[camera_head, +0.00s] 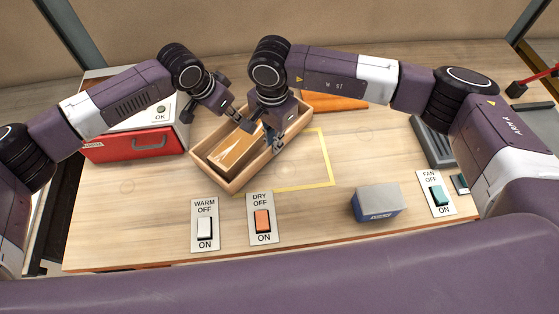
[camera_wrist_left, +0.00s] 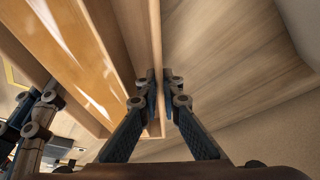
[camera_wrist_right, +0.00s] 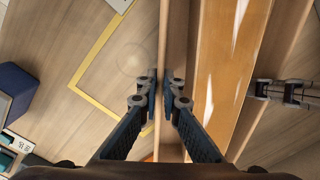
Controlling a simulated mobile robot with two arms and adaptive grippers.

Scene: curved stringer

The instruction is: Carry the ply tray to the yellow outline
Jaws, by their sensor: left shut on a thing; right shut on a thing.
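The ply tray (camera_head: 197,157) is a long wooden box with a glossy amber-brown piece (camera_head: 236,150) lying in it. It sits at an angle at the middle of the table, its right end overlapping the left part of the yellow outline (camera_head: 331,160). My left gripper (camera_head: 240,122) is shut on the tray's far wall; its fingers pinch the wall in the left wrist view (camera_wrist_left: 160,95). My right gripper (camera_head: 272,143) is shut on the near wall, as the right wrist view (camera_wrist_right: 162,95) shows. I cannot tell whether the tray is lifted.
A red-fronted box (camera_head: 130,146) with an OK button stands left of the tray. An orange piece (camera_head: 345,102) lies behind it. Switch plates WARM (camera_head: 204,226), DRY (camera_head: 263,218) and FAN (camera_head: 436,193) line the front.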

